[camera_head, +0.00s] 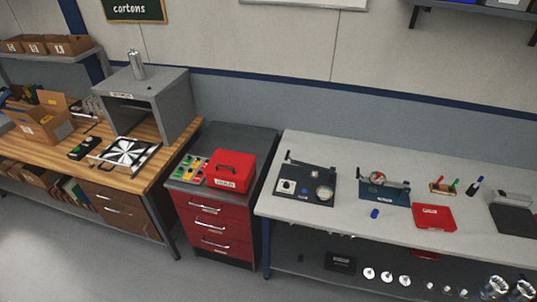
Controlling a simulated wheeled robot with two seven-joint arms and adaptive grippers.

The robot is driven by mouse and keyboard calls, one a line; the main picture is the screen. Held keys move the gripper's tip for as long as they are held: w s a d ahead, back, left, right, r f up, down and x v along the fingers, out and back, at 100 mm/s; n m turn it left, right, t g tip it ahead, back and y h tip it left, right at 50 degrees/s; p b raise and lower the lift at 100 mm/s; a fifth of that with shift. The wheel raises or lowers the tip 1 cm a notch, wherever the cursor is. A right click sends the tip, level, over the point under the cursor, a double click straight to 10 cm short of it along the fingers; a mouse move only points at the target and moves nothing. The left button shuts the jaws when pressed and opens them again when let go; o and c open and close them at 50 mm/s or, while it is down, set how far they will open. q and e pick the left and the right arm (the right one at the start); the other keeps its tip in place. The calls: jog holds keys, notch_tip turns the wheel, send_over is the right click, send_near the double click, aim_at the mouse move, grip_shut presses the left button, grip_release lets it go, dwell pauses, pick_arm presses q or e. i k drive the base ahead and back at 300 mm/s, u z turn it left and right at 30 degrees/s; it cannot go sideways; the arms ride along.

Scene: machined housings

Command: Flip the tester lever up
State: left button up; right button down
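A dark flat device (304,186) lies at the left end of the light grey bench. It has a round dial (323,193), a white square part with a dark knob (286,186) and a small blue part. A thin dark bar (311,164) runs along its back edge; I cannot tell whether this is the tester lever. To its right stands a blue device (384,190) with a round gauge and a metal bar on top. Labels are too small to read, so I cannot tell which one is the tester. Neither gripper is in view.
The floor in front is clear.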

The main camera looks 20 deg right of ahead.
aim_at(314, 169)
jog(key=u, duration=0.45)
jog(key=i, duration=1.05)
